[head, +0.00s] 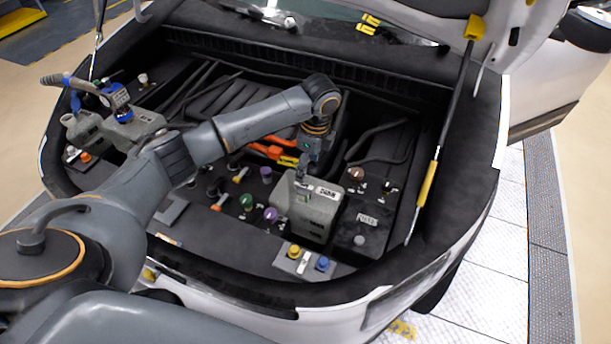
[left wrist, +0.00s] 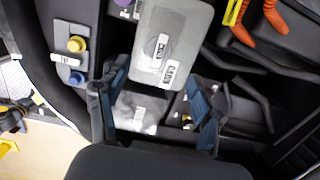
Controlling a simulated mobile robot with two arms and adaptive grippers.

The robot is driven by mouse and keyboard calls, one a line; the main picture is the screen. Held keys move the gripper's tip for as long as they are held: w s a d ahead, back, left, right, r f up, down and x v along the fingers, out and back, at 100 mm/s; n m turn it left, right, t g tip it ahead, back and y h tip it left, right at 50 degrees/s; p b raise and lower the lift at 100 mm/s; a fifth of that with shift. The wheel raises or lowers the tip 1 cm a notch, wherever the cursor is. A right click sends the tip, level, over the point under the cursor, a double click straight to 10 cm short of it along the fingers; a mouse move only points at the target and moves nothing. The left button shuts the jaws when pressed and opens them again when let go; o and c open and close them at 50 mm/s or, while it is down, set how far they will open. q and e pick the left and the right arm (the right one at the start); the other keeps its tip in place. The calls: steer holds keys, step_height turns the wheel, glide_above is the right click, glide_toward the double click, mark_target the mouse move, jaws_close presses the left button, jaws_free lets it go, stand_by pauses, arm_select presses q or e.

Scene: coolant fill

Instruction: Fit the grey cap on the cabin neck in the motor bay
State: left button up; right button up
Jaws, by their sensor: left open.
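The grey cabin tank (head: 310,212) stands in the motor bay with its CABIN label; it also shows in the left wrist view (left wrist: 185,30). My left gripper (head: 304,172) points down over this tank. In the left wrist view the fingers (left wrist: 155,108) are wide apart with nothing held between them. A labelled oval fitting (left wrist: 158,50) sits on the tank top; I cannot tell whether it is the neck or a cap on it. A small pale grey disc (head: 360,240) lies on the black fuse box (head: 345,252); it may be the grey cap.
Yellow (head: 294,251) and blue (head: 322,263) caps sit on a plate at the front. Another grey tank (head: 135,128) and a blue-gauged tool (head: 115,97) are at the left. Orange connectors (head: 270,150) lie behind. A dark shape (left wrist: 14,116) at the wrist view's edge may be my right gripper.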

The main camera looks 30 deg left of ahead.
arm_select(q)
step_height(320, 180, up, 2)
steer(key=shift+d+r, duration=0.15)
steer(key=shift+r, duration=0.05)
steer(key=shift+o, duration=0.2)
